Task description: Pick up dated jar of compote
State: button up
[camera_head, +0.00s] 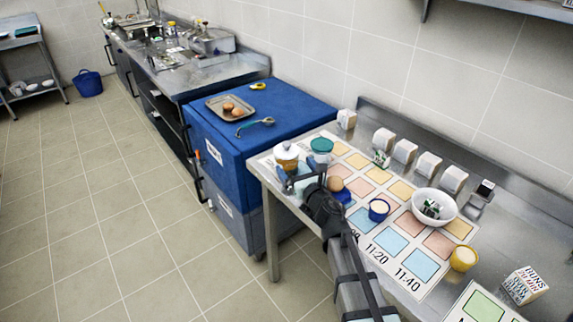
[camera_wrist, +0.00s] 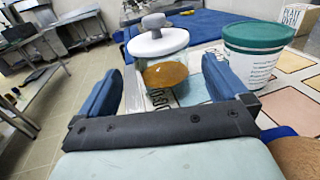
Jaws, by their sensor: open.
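A jar with a white knobbed lid (camera_head: 287,151) and orange contents stands at the far left end of the table. In the wrist view this jar (camera_wrist: 158,44) is straight ahead, with amber contents low in its clear body. A white tub with a teal lid (camera_head: 321,145) stands to its right; in the wrist view the tub (camera_wrist: 250,66) bears printed writing. I cannot tell whether either carries a date. My gripper (camera_head: 300,170) is open and empty, close in front of the jar. In the wrist view its blue fingers (camera_wrist: 160,74) are spread, with the jar beyond and between them.
A brown round item (camera_head: 334,184) on blue sits right of my gripper, near a blue cup (camera_head: 379,208). A white bowl (camera_head: 434,204), yellow cup (camera_head: 463,258) and several white boxes stand farther right. A blue chest (camera_head: 283,110) with a tray (camera_head: 229,107) adjoins the table.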

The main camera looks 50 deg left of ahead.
aim_at(286, 155)
jog(key=shift+x, duration=3.75)
jog(key=shift+r, duration=0.1)
jog(key=shift+c, duration=0.5)
jog(key=c, duration=1)
